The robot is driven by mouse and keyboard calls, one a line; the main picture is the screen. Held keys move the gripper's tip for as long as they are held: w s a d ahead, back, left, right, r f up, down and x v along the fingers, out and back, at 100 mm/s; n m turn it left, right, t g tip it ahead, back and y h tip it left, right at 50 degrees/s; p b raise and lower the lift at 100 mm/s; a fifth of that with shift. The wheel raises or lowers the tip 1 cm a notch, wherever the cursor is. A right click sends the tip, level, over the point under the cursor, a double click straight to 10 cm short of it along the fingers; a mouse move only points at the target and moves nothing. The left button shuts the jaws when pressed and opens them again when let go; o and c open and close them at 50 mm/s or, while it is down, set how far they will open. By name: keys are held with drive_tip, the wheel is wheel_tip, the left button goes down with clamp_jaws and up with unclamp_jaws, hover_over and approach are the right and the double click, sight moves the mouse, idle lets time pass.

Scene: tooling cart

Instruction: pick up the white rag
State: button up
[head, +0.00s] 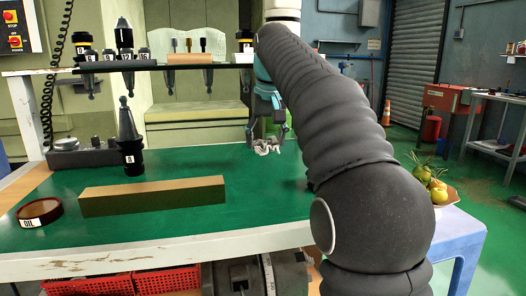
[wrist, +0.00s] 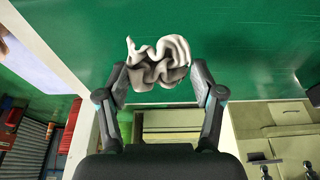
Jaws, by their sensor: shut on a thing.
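The white rag (head: 267,147) is a crumpled cloth between the fingers of my gripper (head: 267,136), over the right part of the green cart top (head: 255,195). In the wrist view the rag (wrist: 158,62) is bunched between the two fingertips (wrist: 160,84), which press on it from both sides. The gripper is shut on it. I cannot tell from these frames how far the rag is above the green surface. My dark arm covers the right end of the cart top in the head view.
A long tan block (head: 152,196), an oil dish (head: 40,212) and a black tool holder (head: 130,150) stand to the left. A shelf (head: 150,66) with several tool holders spans the back. Fruit (head: 437,190) lies at the right. Green surface is clear between block and rag.

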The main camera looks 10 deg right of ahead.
drive_tip(key=s+d+r, duration=0.5)
drive_tip(key=d+r, duration=0.1)
drive_tip(key=d, duration=0.3)
drive_tip(key=shift+s+d+r, duration=0.2)
drive_tip(key=shift+d+r, duration=0.05)
drive_tip(key=shift+d, duration=0.15)
